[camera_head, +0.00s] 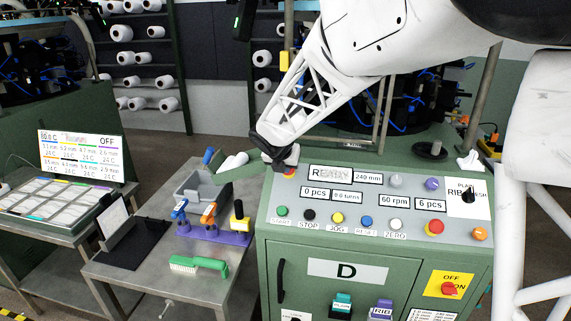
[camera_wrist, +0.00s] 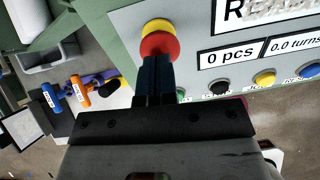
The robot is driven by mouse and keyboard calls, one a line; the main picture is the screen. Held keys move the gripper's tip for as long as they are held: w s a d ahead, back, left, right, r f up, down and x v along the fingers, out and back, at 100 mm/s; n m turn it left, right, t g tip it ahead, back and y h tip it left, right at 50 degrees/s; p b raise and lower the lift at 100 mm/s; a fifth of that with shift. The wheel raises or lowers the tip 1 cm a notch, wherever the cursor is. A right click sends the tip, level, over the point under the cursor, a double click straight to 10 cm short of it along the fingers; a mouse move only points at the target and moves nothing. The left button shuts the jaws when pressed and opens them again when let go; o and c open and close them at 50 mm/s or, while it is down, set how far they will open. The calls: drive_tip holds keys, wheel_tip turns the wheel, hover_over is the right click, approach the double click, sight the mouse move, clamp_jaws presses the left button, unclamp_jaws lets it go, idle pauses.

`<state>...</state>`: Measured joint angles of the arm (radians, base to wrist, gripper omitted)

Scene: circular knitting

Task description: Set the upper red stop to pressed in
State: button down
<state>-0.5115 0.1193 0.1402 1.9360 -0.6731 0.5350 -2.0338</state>
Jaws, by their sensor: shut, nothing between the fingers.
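The upper red stop (camera_wrist: 157,27) is a red mushroom button on a yellow ring at the panel's upper left corner, seen in the wrist view. In the head view most of it is hidden behind my gripper, with a little red and yellow showing (camera_head: 289,173). My gripper (camera_head: 284,163) is shut and empty. In the wrist view its fingertips (camera_wrist: 157,60) overlap the near edge of the stop. I cannot tell whether they touch it, nor whether the stop is pressed in.
The green console's sloped panel (camera_head: 330,240) carries several coloured buttons, displays and a second red button (camera_head: 436,227) at lower right. A red knob (camera_head: 449,289) sits on a yellow plate on the front. A side table (camera_head: 150,285) with tools and a grey bin (camera_head: 200,190) stands left.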

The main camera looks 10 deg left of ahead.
drive_tip(key=v, duration=1.3)
drive_tip(key=shift+w+a+r, duration=0.2)
drive_tip(key=shift+r, duration=0.25)
drive_tip(key=shift+d, duration=0.1)
drive_tip(key=s+d+m+g, duration=0.1)
drive_tip(key=s+d+m, duration=0.65)
drive_tip(key=d, duration=0.35)
drive_tip(key=s+d+m+g, duration=0.1)
drive_tip(key=s+d+m, duration=0.5)
drive_tip(key=d+m, duration=0.45)
drive_tip(key=s+d+f+m, duration=0.2)
drive_tip(key=s+d+m, duration=0.2)
drive_tip(key=s, duration=0.3)
drive_tip(key=s+d+f+m+g, duration=0.1)
drive_tip(key=s+d+f+m, duration=0.2)
drive_tip(key=s+d+m, duration=0.2)
drive_tip(key=s+d+f+m+g, duration=0.1)
drive_tip(key=s+d+f+m, duration=0.2)
drive_tip(key=s+m, duration=0.5)
drive_tip(key=shift+s+d, duration=0.75)
drive_tip(key=shift+s, duration=0.2)
